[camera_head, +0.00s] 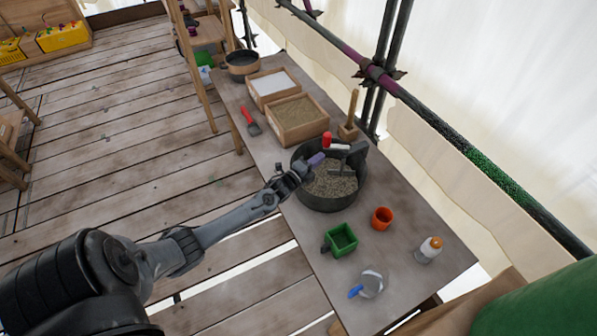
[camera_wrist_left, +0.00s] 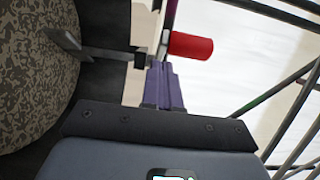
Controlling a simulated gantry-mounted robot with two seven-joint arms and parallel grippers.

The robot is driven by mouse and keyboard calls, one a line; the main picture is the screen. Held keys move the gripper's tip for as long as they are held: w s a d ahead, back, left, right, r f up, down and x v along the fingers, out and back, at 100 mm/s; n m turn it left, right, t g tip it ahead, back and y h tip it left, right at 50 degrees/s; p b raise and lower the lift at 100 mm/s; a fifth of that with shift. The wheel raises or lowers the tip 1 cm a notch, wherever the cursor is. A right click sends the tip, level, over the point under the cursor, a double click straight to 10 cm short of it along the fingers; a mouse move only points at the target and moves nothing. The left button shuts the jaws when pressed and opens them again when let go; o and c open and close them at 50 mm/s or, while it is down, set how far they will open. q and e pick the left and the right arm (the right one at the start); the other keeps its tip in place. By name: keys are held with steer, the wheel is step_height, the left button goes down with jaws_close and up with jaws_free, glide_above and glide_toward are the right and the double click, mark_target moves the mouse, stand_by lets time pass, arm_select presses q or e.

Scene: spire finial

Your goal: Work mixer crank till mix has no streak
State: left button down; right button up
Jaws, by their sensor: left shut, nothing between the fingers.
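The mixer is a dark round tub (camera_head: 303,190) on the table, with a grey crank bar (camera_head: 350,149) across its top. The crank's red handle (camera_head: 327,139) is at the tub's far side; the handle (camera_wrist_left: 190,46) also shows in the left wrist view. The mix (camera_head: 332,184) looks speckled grey-tan; in the left wrist view the mix (camera_wrist_left: 38,65) is mottled pale and dark. My left gripper (camera_head: 316,160) is shut and empty over the tub's rim, close to the red handle. Its purple fingers (camera_wrist_left: 165,88) lie just below the handle in the wrist view; contact is unclear.
A sand box (camera_head: 299,139), a white-filled box (camera_head: 272,106) and a red trowel (camera_head: 250,117) lie beyond the tub. Scaffold poles (camera_head: 440,125) run along the right.

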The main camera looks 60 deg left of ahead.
arm_select(q)
steer(key=s+d, duration=0.2)
steer(key=s, duration=0.8)
steer(key=shift+s, duration=0.4)
arm_select(e)
steer(key=shift+s+d+r, duration=0.15)
steer(key=shift+d+r, duration=0.1)
steer(key=shift+r, duration=0.35)
arm_select(q)
steer(key=c, duration=1.8)
jaws_free()
